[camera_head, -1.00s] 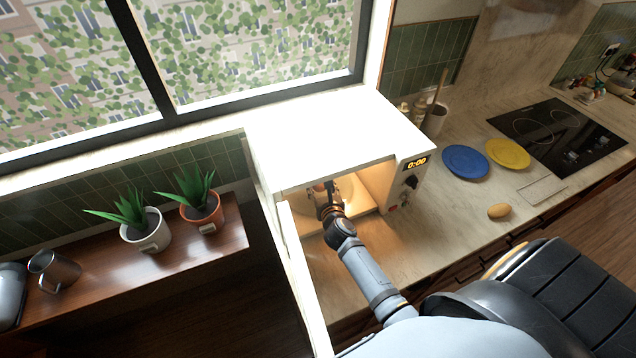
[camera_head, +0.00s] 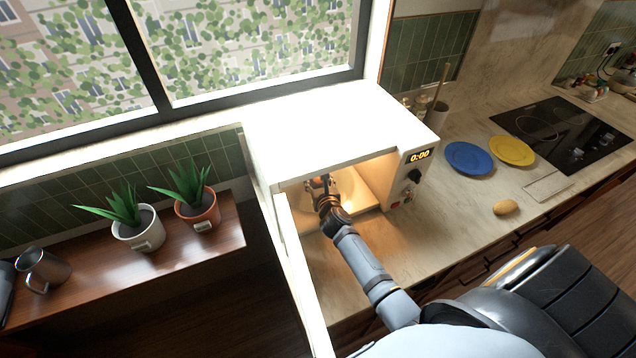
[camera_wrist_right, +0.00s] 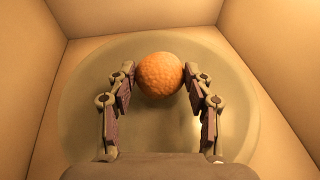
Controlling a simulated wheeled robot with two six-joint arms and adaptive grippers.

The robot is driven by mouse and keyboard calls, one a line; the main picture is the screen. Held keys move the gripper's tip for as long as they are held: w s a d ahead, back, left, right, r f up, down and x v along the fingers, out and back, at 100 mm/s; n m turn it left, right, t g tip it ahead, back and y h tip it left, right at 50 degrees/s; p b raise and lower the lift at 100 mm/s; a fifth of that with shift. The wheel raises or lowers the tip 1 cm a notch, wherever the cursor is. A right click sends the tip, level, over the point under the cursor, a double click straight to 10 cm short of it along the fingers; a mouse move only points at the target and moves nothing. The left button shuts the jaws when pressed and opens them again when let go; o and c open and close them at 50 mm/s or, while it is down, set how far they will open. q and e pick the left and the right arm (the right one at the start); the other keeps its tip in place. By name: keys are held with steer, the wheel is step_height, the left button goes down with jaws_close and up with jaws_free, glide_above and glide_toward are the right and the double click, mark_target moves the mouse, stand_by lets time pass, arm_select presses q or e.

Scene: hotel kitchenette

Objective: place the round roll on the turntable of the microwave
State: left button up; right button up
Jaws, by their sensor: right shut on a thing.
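The round roll is an orange-brown, rough ball (camera_wrist_right: 161,74) in the right wrist view. My right gripper (camera_wrist_right: 160,80) is shut on it, one finger on each side. The pale round turntable (camera_wrist_right: 82,95) lies behind and beneath the roll; whether they touch I cannot tell. In the head view my right arm reaches through the open front of the white microwave (camera_head: 320,125), with the gripper (camera_head: 319,183) inside the lit cavity. The roll is largely hidden by the gripper there. The microwave door (camera_head: 296,255) stands open on the left. My left gripper is not in view.
Right of the microwave, the counter holds a blue plate (camera_head: 467,158), a yellow plate (camera_head: 511,151), an oval tan item (camera_head: 507,208) and a utensil pot (camera_head: 437,118). A hob (camera_head: 562,130) lies beyond. Two potted plants (camera_head: 138,232) and a metal mug (camera_head: 43,268) stand on the left shelf.

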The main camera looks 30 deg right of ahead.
steer(key=shift+f, duration=0.1)
steer(key=o, duration=1.3)
steer(key=shift+s, duration=0.1)
steer(key=shift+c, duration=0.2)
steer(key=v, duration=1.2)
steer(key=shift+r, duration=0.2)
steer(key=shift+f, duration=0.1)
